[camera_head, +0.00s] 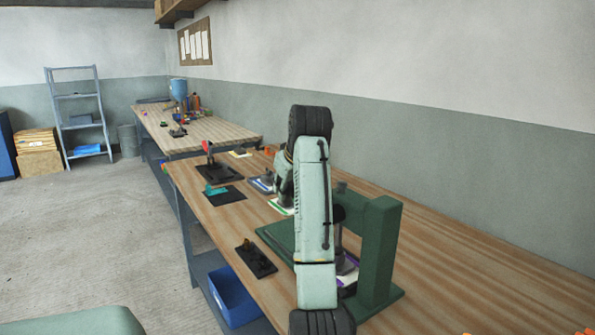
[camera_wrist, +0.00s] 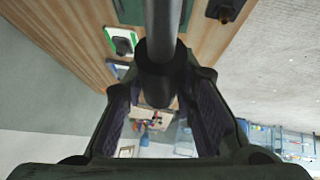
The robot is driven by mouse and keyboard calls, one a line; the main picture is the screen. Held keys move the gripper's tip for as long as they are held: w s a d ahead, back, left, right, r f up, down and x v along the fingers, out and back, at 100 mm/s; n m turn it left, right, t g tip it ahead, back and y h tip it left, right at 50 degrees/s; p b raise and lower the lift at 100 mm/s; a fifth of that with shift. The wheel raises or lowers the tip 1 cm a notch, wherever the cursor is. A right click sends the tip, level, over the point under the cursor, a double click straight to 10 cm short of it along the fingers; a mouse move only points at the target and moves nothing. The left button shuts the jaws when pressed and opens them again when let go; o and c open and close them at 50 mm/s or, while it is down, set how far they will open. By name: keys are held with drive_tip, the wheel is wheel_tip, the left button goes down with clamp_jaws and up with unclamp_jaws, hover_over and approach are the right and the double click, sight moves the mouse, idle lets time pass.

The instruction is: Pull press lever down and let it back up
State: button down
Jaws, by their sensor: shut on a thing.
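The green press (camera_head: 383,250) stands on the wooden bench, partly hidden behind my arm in the head view. In the wrist view, its lever shows as a grey rod (camera_wrist: 162,22) ending in a thick black grip (camera_wrist: 158,72). My gripper (camera_wrist: 162,106) is shut on this black grip, with one dark finger on each side of it. The rod runs out of the top of the wrist view. In the head view, my arm hides the lever and the fingertips, so the lever's height is hard to tell.
A black fixture (camera_head: 256,259) lies on the bench left of the press. A black clamp fixture (camera_head: 219,171) and a dark mat with a teal piece (camera_head: 216,189) lie farther back. A blue bin (camera_head: 233,297) sits below the bench edge.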

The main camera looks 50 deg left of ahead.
drive_tip(key=shift+s+f+h, duration=0.1)
drive_tip(key=shift+f+h, duration=0.4)
drive_tip(key=shift+f, duration=0.5)
drive_tip(key=c, duration=1.8)
unclamp_jaws()
drive_tip(key=o, duration=0.3)
drive_tip(key=shift+a+f, duration=0.1)
drive_tip(key=shift+o, duration=1)
drive_tip(key=shift+r, duration=0.35)
